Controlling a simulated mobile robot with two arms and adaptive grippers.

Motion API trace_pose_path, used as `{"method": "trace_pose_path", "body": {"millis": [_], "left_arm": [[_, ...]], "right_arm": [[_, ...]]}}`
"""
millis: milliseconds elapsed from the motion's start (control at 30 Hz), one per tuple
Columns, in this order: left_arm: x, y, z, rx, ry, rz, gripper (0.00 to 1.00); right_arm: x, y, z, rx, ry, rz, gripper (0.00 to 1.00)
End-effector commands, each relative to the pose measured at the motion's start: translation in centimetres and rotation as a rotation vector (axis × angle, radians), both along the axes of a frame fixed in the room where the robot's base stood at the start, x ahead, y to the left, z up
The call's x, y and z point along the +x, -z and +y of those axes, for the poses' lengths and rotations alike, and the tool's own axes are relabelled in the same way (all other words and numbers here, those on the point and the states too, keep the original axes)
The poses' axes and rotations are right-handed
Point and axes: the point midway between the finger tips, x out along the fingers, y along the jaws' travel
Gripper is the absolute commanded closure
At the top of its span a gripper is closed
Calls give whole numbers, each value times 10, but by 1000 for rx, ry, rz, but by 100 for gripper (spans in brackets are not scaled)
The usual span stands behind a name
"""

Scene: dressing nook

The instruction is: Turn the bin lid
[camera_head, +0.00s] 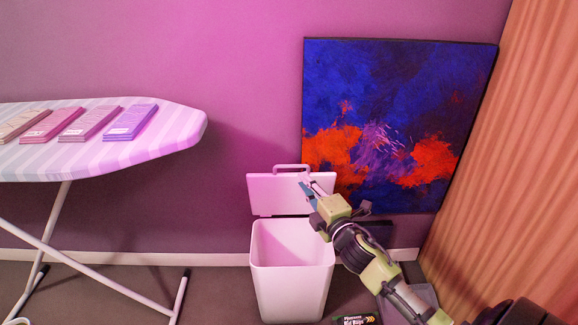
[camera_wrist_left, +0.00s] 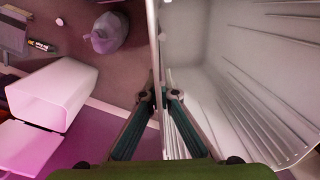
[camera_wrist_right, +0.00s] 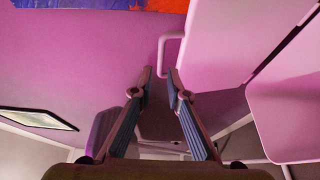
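The white bin (camera_head: 292,290) stands on the floor against the wall. Its lid (camera_head: 275,196) is raised upright behind the opening, with a loop handle (camera_head: 291,167) on its top edge. My right gripper (camera_head: 305,186) is in front of the lid's right part. In the right wrist view my right gripper (camera_wrist_right: 160,76) has its fingertips apart, with the handle (camera_wrist_right: 162,52) just beyond them and the lid (camera_wrist_right: 222,42) to the right. My left gripper (camera_wrist_left: 160,92) shows only in its wrist view, fingers apart, around the edge of a pale ribbed surface; contact is unclear.
An ironing board (camera_head: 185,123) with several folded cloths stands at left. A painting (camera_head: 400,110) leans behind my right arm, beside an orange curtain (camera_head: 510,180). A dark labelled package (camera_head: 355,320) lies right of the bin. A pale jug-like object (camera_wrist_left: 107,33) is on the floor.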

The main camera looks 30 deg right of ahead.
Motion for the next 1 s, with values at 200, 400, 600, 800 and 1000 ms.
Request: {"method": "trace_pose_path", "body": {"millis": [200, 400, 600, 800, 1000], "left_arm": [[0, 8, 0, 0, 0, 0, 100], [0, 14, 0, 0, 0, 0, 100], [0, 17, 0, 0, 0, 0, 100], [0, 17, 0, 0, 0, 0, 100], [0, 17, 0, 0, 0, 0, 100]], "right_arm": [[40, -1, -7, -1, 1, -3, 85], [71, 0, -12, 1, 1, -1, 85], [88, -1, -15, -1, 1, 0, 85], [93, -1, -16, 0, 1, 1, 85], [93, -1, -15, 0, 1, 1, 88]]}}
